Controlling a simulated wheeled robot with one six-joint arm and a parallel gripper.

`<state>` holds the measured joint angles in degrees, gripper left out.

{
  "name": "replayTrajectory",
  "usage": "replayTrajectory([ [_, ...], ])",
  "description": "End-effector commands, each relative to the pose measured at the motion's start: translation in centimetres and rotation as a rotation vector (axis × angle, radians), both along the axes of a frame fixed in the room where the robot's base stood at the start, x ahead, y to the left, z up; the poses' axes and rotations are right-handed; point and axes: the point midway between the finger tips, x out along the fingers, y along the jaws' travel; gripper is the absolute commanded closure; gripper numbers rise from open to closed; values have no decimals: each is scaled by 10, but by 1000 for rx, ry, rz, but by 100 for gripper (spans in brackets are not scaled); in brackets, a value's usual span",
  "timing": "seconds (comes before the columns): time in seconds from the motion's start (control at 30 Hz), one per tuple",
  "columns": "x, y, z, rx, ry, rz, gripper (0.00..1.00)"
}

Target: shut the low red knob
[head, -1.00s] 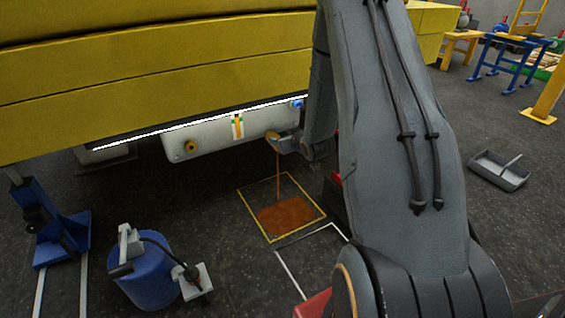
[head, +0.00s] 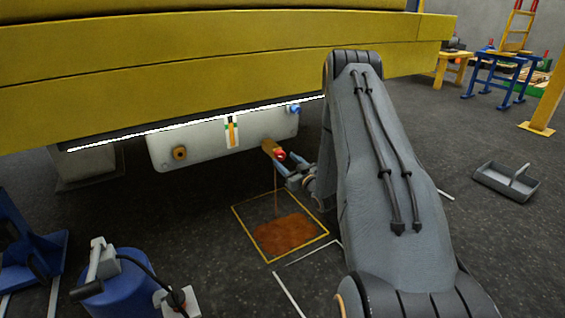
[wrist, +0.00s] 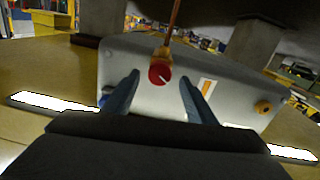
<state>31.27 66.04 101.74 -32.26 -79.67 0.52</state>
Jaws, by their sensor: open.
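The red knob (head: 280,155) sits on a brass-coloured valve (head: 268,146) at the lower right of the white tank (head: 205,143). A thin stream runs down from the valve to an orange-brown puddle (head: 285,234) on the floor. My gripper (head: 283,170) is open just in front of and below the knob. In the wrist view the red knob (wrist: 159,73) shows a pale line on its face and lies between and beyond the two blue fingers (wrist: 153,92). I see no contact between fingers and knob.
A yellow beam (head: 180,75) with a bright light strip runs above the tank. A blue fitting (head: 293,108) is at the tank's upper right. A blue drum (head: 120,298) stands at lower left, a grey tray (head: 506,182) at right.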

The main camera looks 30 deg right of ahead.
Motion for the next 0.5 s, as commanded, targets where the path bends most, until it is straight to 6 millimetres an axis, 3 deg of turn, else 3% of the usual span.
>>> replayTrajectory([
  [0.2, 25, 0, -1, -1, -1, 0, 49],
  [0.5, 30, 0, 0, 0, 1, -1, 49],
])
